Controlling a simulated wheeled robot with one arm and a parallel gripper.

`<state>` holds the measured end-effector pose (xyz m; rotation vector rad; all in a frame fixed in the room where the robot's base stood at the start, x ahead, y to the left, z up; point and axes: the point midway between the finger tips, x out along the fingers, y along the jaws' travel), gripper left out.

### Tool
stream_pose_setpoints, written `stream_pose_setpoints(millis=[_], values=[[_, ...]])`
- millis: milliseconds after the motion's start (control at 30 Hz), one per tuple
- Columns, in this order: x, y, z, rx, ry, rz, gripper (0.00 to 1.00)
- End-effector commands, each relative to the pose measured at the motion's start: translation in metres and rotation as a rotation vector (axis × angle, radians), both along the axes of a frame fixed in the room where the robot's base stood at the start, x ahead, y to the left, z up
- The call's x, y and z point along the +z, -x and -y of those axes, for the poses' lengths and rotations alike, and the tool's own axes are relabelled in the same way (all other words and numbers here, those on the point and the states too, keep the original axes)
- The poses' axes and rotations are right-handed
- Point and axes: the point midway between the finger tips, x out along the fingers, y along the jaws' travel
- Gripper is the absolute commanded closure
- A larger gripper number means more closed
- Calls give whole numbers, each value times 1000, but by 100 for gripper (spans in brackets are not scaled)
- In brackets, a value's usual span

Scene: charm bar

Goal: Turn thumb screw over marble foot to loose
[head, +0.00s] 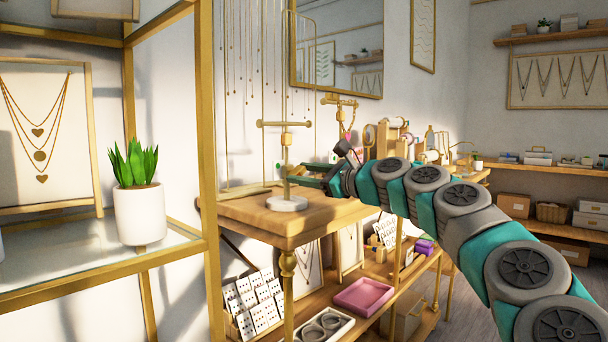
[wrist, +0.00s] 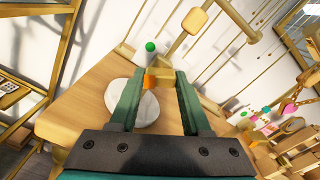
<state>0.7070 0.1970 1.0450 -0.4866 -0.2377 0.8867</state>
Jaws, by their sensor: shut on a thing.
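The T-shaped brass stand (head: 285,138) stands upright on its round white marble foot (head: 287,204), on the wooden table top. The foot also shows in the wrist view (wrist: 118,96), partly hidden by a finger. My gripper (head: 298,172) reaches in from the right at the post, a little above the foot. In the wrist view my gripper (wrist: 154,78) has its two green fingers closed on a small golden thumb screw (wrist: 152,83) over the marble foot. The fingers hide part of the screw, and I cannot tell how far it is turned.
A second T-stand (head: 340,103) and several jewellery displays stand behind my arm. A gold-framed shelf with a potted plant (head: 138,190) is at the left. Below the table top, a shelf holds earring cards and a pink tray (head: 363,297).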

Motion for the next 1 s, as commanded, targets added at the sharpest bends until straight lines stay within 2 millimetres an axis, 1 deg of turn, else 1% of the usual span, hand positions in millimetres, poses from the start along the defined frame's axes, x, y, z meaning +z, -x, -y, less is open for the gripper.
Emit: stream_pose_setpoints(millis=[33, 200, 267, 667, 867, 1000], values=[[0, 0, 0, 1, 0, 0, 75], [0, 0, 0, 1, 0, 0, 94], [0, 0, 0, 1, 0, 0, 100], [-1, 0, 0, 0, 31, 38, 100], [-2, 0, 0, 0, 105, 131, 100], [-3, -1, 1, -1, 180, 225, 100]])
